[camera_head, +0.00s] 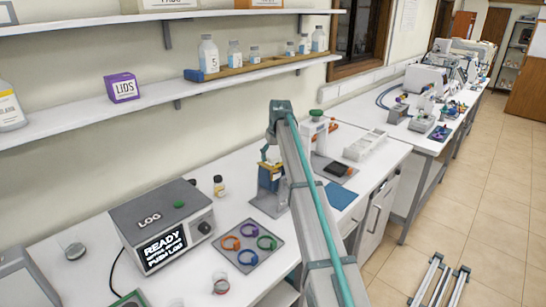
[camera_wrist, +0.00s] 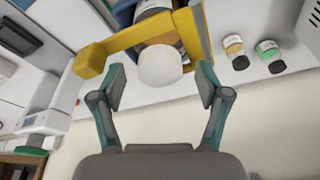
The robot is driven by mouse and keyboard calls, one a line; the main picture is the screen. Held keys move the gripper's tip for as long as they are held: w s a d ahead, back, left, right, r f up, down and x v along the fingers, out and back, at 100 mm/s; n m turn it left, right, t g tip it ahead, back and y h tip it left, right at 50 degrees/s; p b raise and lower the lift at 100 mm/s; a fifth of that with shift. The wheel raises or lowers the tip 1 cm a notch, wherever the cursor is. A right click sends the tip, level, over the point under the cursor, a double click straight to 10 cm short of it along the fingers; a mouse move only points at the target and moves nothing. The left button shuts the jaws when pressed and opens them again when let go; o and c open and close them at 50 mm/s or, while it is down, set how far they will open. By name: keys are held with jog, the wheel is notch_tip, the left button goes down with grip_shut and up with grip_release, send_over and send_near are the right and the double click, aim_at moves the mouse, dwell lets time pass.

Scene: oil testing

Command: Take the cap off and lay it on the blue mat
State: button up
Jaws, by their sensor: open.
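A round white cap (camera_wrist: 160,66) sits on a bottle (camera_wrist: 153,10) held in a yellow clamp (camera_wrist: 112,45) in the wrist view. My gripper (camera_wrist: 161,86) is open, with one finger to each side of the cap and a gap on both sides; it holds nothing. The blue mat (camera_head: 341,196) lies bare to the right of my arm, near the bench's front edge.
Left of the stand are a grey tray (camera_head: 277,258) with several coloured rings and a box with a lit display (camera_head: 163,225). A small bottle (camera_head: 218,186) stands behind them.

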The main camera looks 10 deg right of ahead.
jog(key=c, duration=0.8)
jog(key=shift+c, duration=0.2)
jog(key=shift+r, duration=0.1)
